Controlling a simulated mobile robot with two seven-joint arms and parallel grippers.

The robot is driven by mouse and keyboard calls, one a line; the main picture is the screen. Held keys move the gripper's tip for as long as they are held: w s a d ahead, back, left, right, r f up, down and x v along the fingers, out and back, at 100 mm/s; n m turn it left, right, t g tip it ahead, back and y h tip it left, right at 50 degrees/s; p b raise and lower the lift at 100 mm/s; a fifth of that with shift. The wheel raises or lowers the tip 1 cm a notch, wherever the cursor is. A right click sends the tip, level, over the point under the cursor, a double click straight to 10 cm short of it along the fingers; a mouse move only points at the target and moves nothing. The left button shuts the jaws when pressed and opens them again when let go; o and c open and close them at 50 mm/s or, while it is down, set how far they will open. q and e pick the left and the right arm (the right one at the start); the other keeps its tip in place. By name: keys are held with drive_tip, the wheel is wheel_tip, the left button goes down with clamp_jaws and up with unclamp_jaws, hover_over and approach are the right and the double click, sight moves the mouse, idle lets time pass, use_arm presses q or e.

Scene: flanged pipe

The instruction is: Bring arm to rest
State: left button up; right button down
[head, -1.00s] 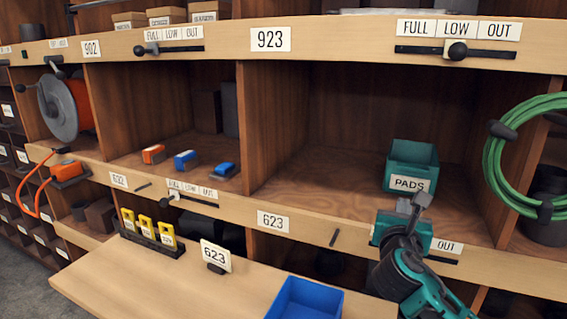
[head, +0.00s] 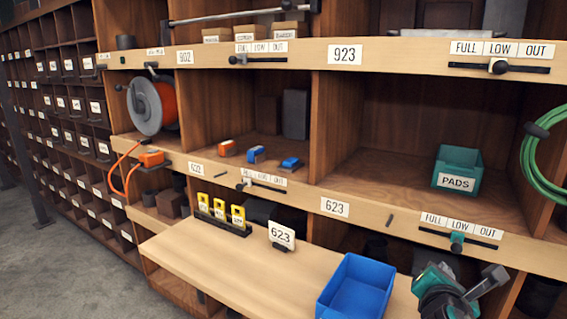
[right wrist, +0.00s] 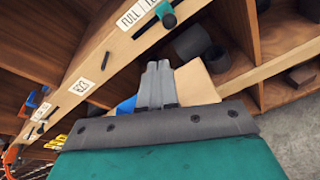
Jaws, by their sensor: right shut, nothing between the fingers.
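My right gripper (head: 494,276) shows at the lower right of the head view, below the shelf edge and to the right of the blue bin. Its grey fingers are shut and empty. They also show in the right wrist view (right wrist: 155,84), in front of the tan board and apart from the shelf. The 623 slider (head: 457,241) has a teal knob under LOW, and nothing touches it; the knob also shows in the right wrist view (right wrist: 166,14). My left gripper is not in view.
A blue bin (head: 357,288) and a 623 sign (head: 282,236) stand on a pull-out board (head: 215,265). A teal PADS bin (head: 457,171) sits in the bay above. A green hose coil (head: 540,155) hangs at right. Floor (head: 75,265) is free at left.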

drive_tip(key=s+a+f+m+g+y, duration=0.3)
drive_tip(key=s+f+m, duration=0.2)
drive_tip(key=s+m, duration=0.3)
drive_tip(key=s+a+f+m+g+y, duration=0.25)
drive_tip(key=s+f+m, duration=0.35)
drive_tip(key=s, duration=0.4)
drive_tip(key=s+a+f+m+g+y, duration=0.2)
drive_tip(key=s+a+f+m+g, duration=0.15)
drive_tip(key=s+m, duration=0.55)
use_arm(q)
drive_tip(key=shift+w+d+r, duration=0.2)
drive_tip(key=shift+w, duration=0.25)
use_arm(e)
drive_tip(key=w+a+f+n+t+y, duration=0.1)
drive_tip(key=w+a+f+t+y, duration=0.1)
drive_tip(key=w+f+t, duration=0.4)
wheel_tip(320, 180, down, 4)
drive_tip(key=shift+w+a+r+t, duration=0.25)
drive_tip(key=shift+w+a+t, duration=0.05)
drive_tip(key=shift+a+t, duration=0.15)
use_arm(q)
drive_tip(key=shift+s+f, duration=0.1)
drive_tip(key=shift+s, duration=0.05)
